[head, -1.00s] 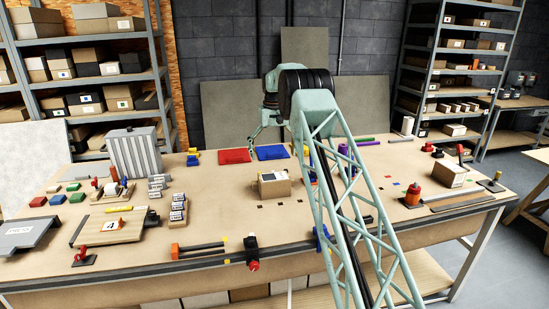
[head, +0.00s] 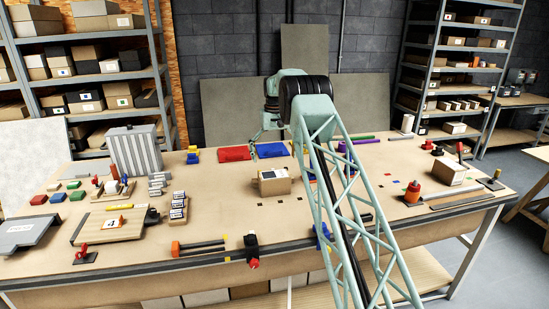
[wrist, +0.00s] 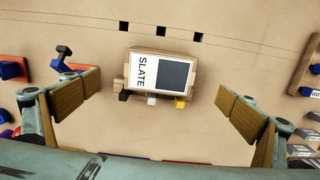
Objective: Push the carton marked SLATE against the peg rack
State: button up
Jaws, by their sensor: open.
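The carton marked SLATE (wrist: 142,70) is a brown box with a white label and a dark square on top. In the head view the carton (head: 274,184) stands on the bench left of my arm. My gripper (wrist: 158,92) is open, its fingers wide apart on either side of the carton with clear gaps. In the head view my gripper (head: 270,136) is beyond the carton, partly hidden by my arm. Small black, white and yellow pieces (wrist: 180,103) line the carton's lower side in the wrist view; I cannot tell whether they belong to a peg rack.
Black squares (wrist: 161,31) mark the bench on the carton's near side. A labelled block rack (head: 178,207) is at left; an orange-headed hammer (head: 198,246) lies at the front edge.

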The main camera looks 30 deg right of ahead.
aim_at(275, 180)
jog(key=shift+f+p, duration=0.3)
jog(key=shift+f, duration=5.95)
jog(key=c, duration=1.6)
